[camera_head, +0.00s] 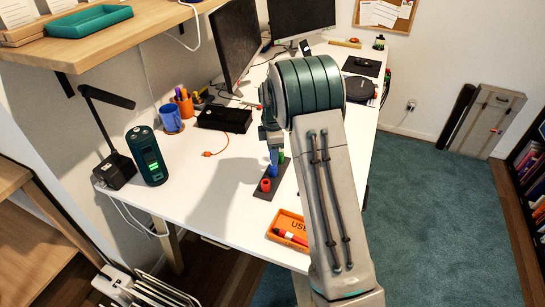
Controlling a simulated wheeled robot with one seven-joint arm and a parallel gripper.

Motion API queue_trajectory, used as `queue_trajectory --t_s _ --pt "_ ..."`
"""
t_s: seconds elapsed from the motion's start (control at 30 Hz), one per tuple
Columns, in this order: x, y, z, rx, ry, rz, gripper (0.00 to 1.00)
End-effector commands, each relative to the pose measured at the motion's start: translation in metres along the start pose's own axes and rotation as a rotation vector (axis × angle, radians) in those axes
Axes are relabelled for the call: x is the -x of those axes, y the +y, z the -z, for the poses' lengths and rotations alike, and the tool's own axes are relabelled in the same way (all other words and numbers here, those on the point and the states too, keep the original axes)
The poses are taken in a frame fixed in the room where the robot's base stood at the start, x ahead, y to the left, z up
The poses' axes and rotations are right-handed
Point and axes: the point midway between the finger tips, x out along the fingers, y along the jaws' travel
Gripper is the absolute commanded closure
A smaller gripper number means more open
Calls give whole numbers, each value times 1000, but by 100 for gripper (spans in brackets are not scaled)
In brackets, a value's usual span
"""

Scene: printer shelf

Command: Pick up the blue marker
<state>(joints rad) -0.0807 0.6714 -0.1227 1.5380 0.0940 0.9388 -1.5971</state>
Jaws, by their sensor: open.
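The blue marker (273,168) appears as an upright blue shape at a dark holder strip (280,178) on the white desk. It sits between a red piece (265,185) and a green piece (281,158) at the same strip. My gripper (272,149) points down directly over the blue marker, with its jaws open and its fingertips at or close to the marker's upper part. The fingers are small in view, so I cannot tell whether they touch it. My arm hides part of the desk to the right.
An orange tray (273,235) with a red item lies at the desk's near edge. A dark green cylinder (147,155), a lamp (113,165), a blue mug (170,118) and a black box (224,117) stand left and behind. A wooden shelf (120,38) overhangs upper left.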

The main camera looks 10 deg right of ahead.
Motion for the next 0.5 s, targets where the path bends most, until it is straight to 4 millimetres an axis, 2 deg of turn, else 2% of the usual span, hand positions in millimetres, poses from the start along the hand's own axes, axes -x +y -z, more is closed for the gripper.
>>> queue_trajectory --t_s 0.1,0.2,0.43,0.47,0.5 --pt "-17 0 0 1 1 2 55" --pt "-24 0 0 0 0 1 55" --pt "-26 0 0 0 0 -1 55" --pt "-26 0 0 0 0 -1 61" --pt "-26 0 0 0 0 -1 72"
